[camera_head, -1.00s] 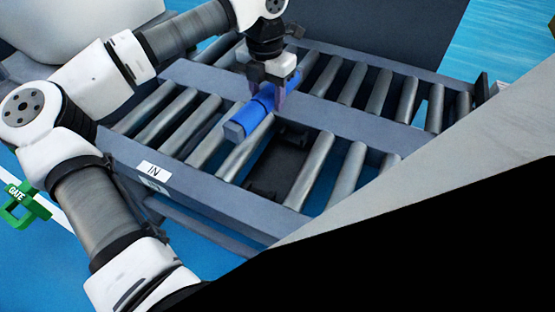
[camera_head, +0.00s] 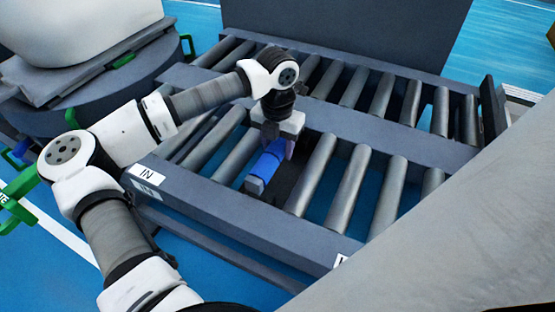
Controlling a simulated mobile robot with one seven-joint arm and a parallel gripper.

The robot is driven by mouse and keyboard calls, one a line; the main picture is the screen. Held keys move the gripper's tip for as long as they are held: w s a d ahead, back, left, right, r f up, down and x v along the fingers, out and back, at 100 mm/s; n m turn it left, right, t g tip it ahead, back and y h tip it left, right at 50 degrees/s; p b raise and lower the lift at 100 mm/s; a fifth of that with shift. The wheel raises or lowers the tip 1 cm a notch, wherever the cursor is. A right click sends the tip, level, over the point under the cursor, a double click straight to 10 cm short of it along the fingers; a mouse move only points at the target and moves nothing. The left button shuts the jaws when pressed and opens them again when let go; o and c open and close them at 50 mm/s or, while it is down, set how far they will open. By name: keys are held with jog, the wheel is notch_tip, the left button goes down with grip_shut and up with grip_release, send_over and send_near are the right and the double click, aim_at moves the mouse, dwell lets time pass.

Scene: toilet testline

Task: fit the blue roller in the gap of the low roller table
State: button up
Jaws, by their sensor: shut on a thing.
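The low roller table (camera_head: 240,227) is a grey frame with two rows of grey rollers. Its front row has a gap (camera_head: 289,181) with a dark floor, between a grey roller on the left and one on the right. My gripper (camera_head: 278,146) is shut on the blue roller (camera_head: 267,163) near its far end. The blue roller points toward the front rail, roughly in line with the grey rollers, at the left part of the gap. Its grey near end shows. Its far end is hidden by my gripper, and I cannot tell whether it touches the frame.
A white IN label (camera_head: 147,174) is on the front rail. A tall dark panel (camera_head: 350,30) stands behind the table. A round dark base with a white body (camera_head: 100,30) is at the back left. A pale grey surface (camera_head: 470,225) covers the lower right.

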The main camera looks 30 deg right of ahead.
aim_at(278, 142)
jog(key=shift+f+b, duration=0.45)
jog(key=shift+f, duration=1.75)
jog(key=shift+f, duration=0.2)
jog(key=o, duration=1.3)
jog(key=shift+r, duration=0.15)
notch_tip(278, 142, up, 12)
jog(key=shift+p, duration=1.25)
jog(key=shift+r, duration=0.1)
